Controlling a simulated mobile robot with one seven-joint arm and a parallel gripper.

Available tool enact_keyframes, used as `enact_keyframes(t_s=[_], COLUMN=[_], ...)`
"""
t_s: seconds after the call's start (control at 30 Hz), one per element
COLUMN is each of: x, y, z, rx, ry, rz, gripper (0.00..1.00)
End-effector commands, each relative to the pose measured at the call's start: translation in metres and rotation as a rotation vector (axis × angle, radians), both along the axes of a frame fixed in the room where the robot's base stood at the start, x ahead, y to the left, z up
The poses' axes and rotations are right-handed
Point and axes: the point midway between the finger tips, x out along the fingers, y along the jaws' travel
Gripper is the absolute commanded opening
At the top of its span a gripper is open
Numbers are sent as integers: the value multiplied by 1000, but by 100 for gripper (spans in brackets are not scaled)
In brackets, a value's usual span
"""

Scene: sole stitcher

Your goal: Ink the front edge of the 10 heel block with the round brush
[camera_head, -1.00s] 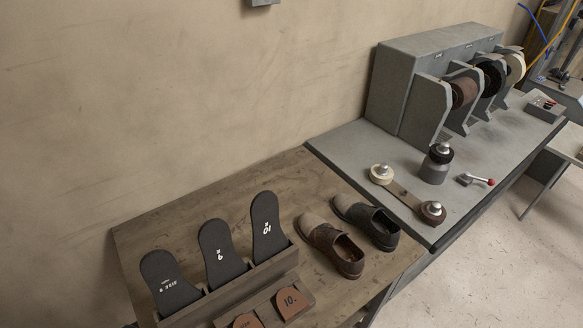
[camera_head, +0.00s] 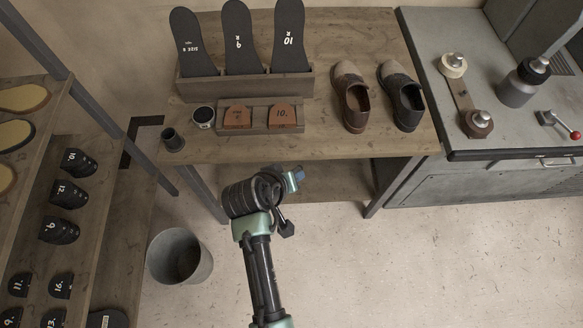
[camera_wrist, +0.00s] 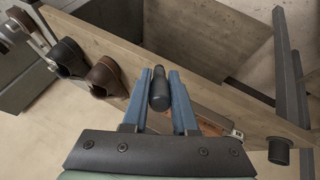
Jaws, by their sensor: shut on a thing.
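My gripper (camera_head: 291,181) is in front of the bench, out over the floor. In the wrist view its two blue fingers (camera_wrist: 159,76) are shut on a dark, rounded handle, which I take to be the round brush (camera_wrist: 159,93). In the head view the brush's dark end (camera_head: 286,229) sticks out below the gripper; its bristles cannot be made out. The brown 10 heel block (camera_head: 283,113) stands in a low wooden rack on the bench, beyond the gripper and apart from it. A second brown heel block (camera_head: 238,116) stands to its left.
A small jar with a white label (camera_head: 203,116) and a dark cup (camera_head: 172,139) stand at the bench's left end. A grey bin (camera_head: 179,257) and a shelf (camera_head: 107,262) are at left.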

Motion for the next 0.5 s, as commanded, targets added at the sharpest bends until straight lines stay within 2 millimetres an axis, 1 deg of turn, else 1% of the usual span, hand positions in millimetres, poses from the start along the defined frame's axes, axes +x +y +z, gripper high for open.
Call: enact_keyframes(t_s=[0.03,0.2,0.33,0.5], x=[5,23,31,34], y=[-1,0,3,9], z=[-16,-31,-35,-33], rx=[1,21,47,85], ry=[-64,-288,-445,-597], rz=[29,127,193,252], gripper=[0,0,0,0])
